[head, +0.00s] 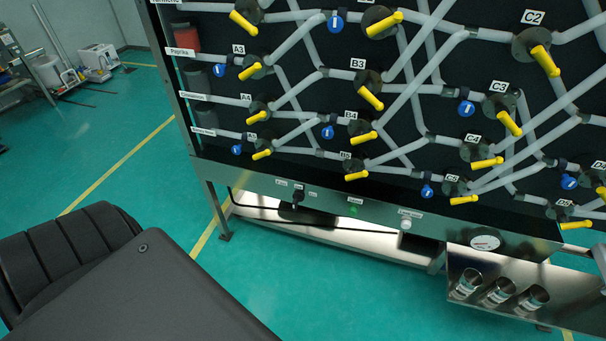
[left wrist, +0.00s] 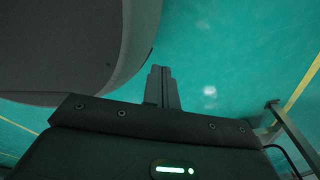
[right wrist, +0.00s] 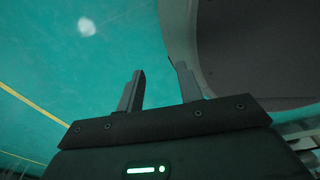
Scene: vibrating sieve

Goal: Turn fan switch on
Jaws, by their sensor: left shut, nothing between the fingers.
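A black rotary switch (head: 298,195) sits on the lower steel strip of the panel in the head view, with small labels on both sides; it looks like the fan switch, but the labels are too small to read. A green lamp or button (head: 354,210) and a pale knob (head: 405,225) sit to its right. My left gripper (left wrist: 162,72) is shut and empty, above the green floor in the left wrist view. My right gripper (right wrist: 160,72) is open and empty in the right wrist view. Neither gripper shows in the head view, and neither is near the switch.
The black panel (head: 300,110) carries grey pipes and several yellow-handled valves and blue tags. A steel shelf (head: 330,235) runs low beneath the strip. Open green floor (head: 110,160) lies left of the panel.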

